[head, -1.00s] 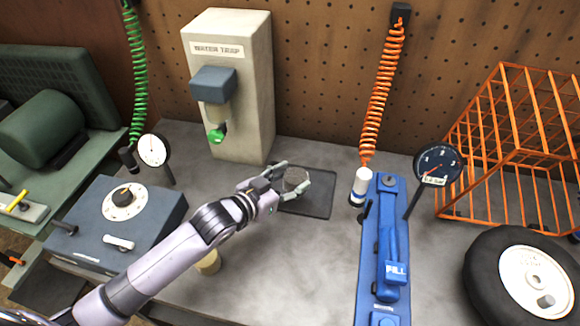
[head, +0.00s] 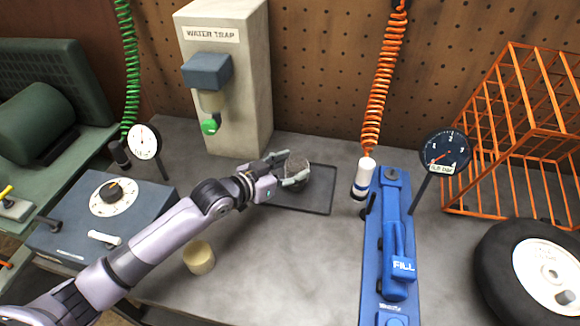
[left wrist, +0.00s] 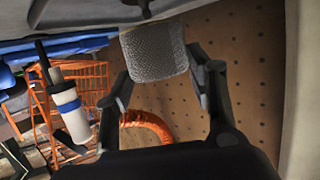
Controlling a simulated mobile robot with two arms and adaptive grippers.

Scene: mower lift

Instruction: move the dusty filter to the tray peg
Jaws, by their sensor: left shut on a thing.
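The dusty filter (head: 296,170), a short grey mesh cylinder, is held in my left gripper (head: 288,169), over the back part of the dark tray (head: 318,202) in the head view. The gap beneath it is hard to judge. In the left wrist view the filter (left wrist: 155,53) sits between the two fingers of the left gripper (left wrist: 160,82). The tray peg cannot be made out; the arm and filter cover part of the tray. My right gripper is not in view.
The water trap (head: 235,100) stands behind the tray. A cream cylinder (head: 199,258) stands on the bench in front of my left arm. The blue fill station (head: 391,250) is right of the tray. A dial box (head: 75,240) is at left. An orange cage (head: 520,130) and wheel (head: 545,270) are at right.

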